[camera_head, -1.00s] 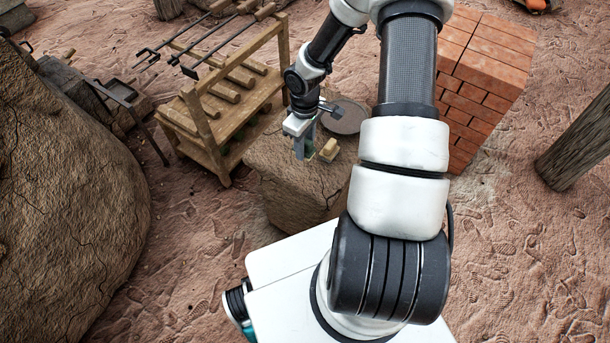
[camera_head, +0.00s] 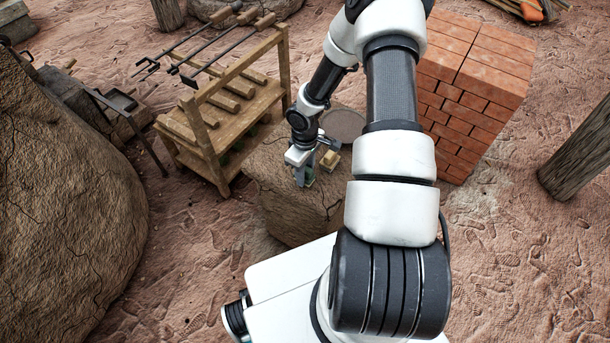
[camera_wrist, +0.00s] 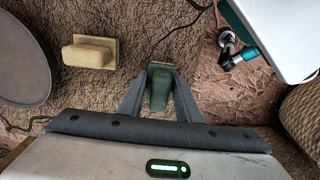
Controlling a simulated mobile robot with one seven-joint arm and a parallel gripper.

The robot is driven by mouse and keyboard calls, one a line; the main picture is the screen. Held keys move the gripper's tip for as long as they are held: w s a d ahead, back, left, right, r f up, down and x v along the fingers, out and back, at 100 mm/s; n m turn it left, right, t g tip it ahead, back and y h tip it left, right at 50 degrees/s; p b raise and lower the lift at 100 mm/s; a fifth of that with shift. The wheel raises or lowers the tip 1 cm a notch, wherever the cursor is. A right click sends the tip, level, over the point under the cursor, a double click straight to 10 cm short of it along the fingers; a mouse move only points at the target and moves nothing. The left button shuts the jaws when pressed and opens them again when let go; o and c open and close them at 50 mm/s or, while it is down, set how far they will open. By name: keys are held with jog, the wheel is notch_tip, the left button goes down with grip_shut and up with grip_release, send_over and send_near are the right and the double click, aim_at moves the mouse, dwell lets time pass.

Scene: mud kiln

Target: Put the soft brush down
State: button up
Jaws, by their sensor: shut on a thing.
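My gripper (camera_head: 304,178) is shut on a small dull green piece, which I take to be the soft brush (camera_wrist: 160,84). In the wrist view it sits between the two grey fingers, its lower part hidden between them. In the head view the gripper points down at the near left part of the rough brown stone block's top (camera_head: 275,165). I cannot tell whether the brush touches the stone.
A pale wooden block (camera_wrist: 90,54) lies on the stone right of the gripper in the head view, with a round grey disc (camera_head: 345,124) behind it. A wooden rack (camera_head: 205,150) stands left and a brick stack (camera_head: 475,95) right.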

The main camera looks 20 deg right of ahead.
jog(key=shift+f, duration=0.35)
jog(key=shift+f, duration=0.2)
jog(key=o, duration=0.9)
jog(key=r+p, duration=0.1)
jog(key=r, duration=0.4)
jog(key=r+p, duration=0.1)
jog(key=r, duration=0.5)
jog(key=r+p, duration=0.2)
jog(key=r, duration=0.4)
jog(key=shift+w+d+r, duration=0.15)
jog(key=shift+w+r, duration=0.1)
